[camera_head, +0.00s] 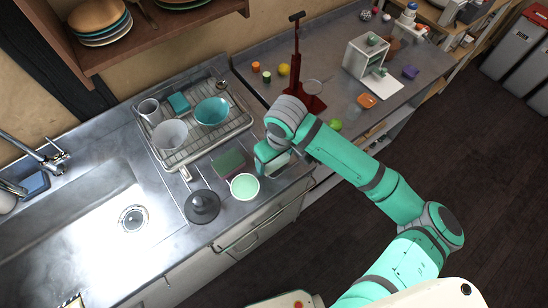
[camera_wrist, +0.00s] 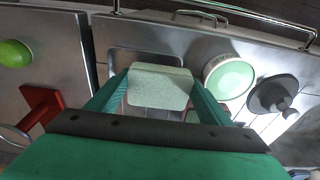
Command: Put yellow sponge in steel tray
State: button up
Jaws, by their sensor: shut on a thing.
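My gripper (camera_head: 270,162) is at the front of the metal counter, right of the pale green bowl (camera_head: 245,187). In the wrist view my gripper (camera_wrist: 161,88) is shut on a pale block (camera_wrist: 160,88), held between both fingers. The block has a speckled, sponge-like face and looks whitish green rather than clearly yellow. A shallow grey steel tray (camera_wrist: 130,57) with rounded corners lies beyond and below the block, which covers part of it. In the head view my gripper and arm hide most of that spot. I cannot tell the gap between block and tray.
A dark green block (camera_head: 229,163) lies left of my gripper. A grey lid-like piece with a knob (camera_head: 202,206) is beside the bowl. The dish rack (camera_head: 181,162) stands behind. A red stand (camera_head: 297,75) and a green fruit (camera_head: 335,125) are on the other counter.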

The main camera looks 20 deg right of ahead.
aim_at(278, 164)
jog(key=shift+f, duration=0.25)
jog(key=shift+a+f, duration=0.1)
jog(key=shift+f, duration=0.1)
jog(key=o, duration=1)
jog(key=shift+w, duration=0.1)
jog(key=shift+c, duration=0.2)
jog(key=shift+r, duration=0.1)
notch_tip(278, 164, up, 13)
jog(key=s, duration=0.1)
jog(key=shift+s+d, duration=0.3)
jog(key=shift+s, duration=0.05)
